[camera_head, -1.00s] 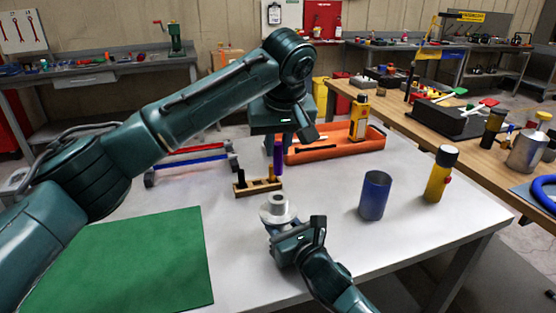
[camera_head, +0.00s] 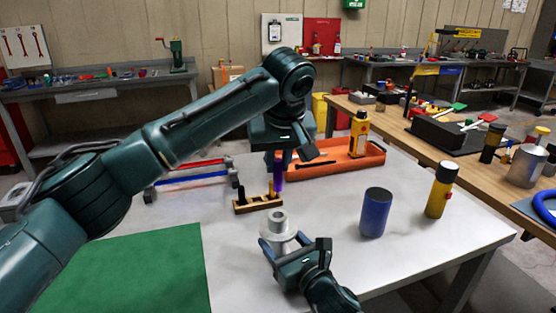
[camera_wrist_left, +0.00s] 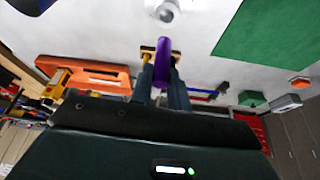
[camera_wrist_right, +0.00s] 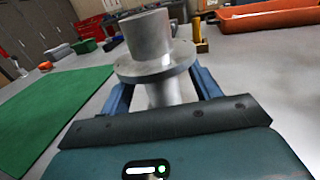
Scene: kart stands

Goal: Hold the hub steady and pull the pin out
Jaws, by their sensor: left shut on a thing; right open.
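The grey hub (camera_head: 278,222) stands upright on the white table, with a round flange and an open hole in its top. In the right wrist view it (camera_wrist_right: 150,62) rises between the blue fingers of my right gripper (camera_head: 292,250), which is open around its lower part. A purple pin (camera_head: 278,172) is upright in my left gripper (camera_head: 280,154), which is shut on it, behind the hub and clear of it. The left wrist view shows the pin (camera_wrist_left: 164,60) between the fingers, over the wooden block (camera_head: 246,207); whether it touches the block is unclear.
An orange tray (camera_head: 345,166) with a yellow bottle stands behind. A green mat (camera_head: 140,270) lies at the left. Red and blue bars (camera_head: 200,180) lie at the back left.

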